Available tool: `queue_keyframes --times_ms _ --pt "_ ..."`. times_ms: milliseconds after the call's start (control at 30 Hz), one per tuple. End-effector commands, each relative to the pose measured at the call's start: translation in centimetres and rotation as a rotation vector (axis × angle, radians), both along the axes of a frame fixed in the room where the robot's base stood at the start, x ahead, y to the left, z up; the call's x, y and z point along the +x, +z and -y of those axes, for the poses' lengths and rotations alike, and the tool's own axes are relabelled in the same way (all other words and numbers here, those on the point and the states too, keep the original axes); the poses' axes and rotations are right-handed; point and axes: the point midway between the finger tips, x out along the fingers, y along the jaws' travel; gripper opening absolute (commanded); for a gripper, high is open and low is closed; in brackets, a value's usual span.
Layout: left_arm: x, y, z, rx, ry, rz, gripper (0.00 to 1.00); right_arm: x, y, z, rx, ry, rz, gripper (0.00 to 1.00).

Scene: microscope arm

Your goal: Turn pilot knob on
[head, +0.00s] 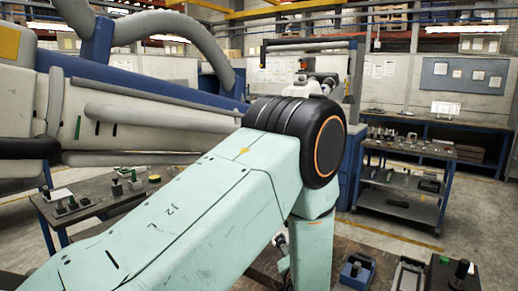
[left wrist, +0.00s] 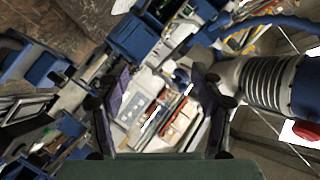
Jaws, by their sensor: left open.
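I cannot single out the pilot knob in either view. My left gripper (left wrist: 158,88) is open in the left wrist view, with a dark finger on each side and no object held. Beyond the fingers, a pale panel or box (left wrist: 138,108) with orange-red parts (left wrist: 178,122) shows tilted; its details are too small to read. A red round knob or button (left wrist: 305,131) on a white plate sits at the right edge of that view. In the head view my mint-green arm crosses the middle and hides the left gripper. My right gripper is in neither view.
In the head view, a low bench (head: 100,200) with small knobs stands at left under a large grey and blue machine (head: 120,115). Another bench at lower right carries a blue block (head: 357,272) and a black knob (head: 461,271). A shelf cart (head: 405,180) stands behind; floor shows between.

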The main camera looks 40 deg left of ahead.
Motion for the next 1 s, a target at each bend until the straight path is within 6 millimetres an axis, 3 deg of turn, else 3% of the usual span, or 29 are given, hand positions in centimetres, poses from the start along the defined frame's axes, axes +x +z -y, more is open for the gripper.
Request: queue_keyframes --times_ms 33,100,200,300,400,500,1000 --pt "1.8 5.8 -1.1 0.103 0.064 0.072 0.67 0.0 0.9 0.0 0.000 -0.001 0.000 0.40" --pt "2.7 11.9 -2.7 0.225 0.179 0.124 0.67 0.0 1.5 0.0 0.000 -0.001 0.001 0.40" --pt "2.5 18.8 -4.1 0.345 0.341 0.154 0.67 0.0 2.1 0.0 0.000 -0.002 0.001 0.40" --pt "1.6 23.3 -4.9 0.407 0.473 0.150 0.67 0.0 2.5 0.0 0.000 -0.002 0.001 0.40" --pt "0.8 25.7 -5.2 0.433 0.554 0.136 0.67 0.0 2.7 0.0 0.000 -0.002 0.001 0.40" --pt "0.5 26.6 -5.5 0.442 0.588 0.124 0.67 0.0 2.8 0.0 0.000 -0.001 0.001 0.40" --pt "1.8 27.9 -12.2 0.442 0.590 0.122 0.67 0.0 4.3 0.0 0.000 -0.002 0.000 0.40"
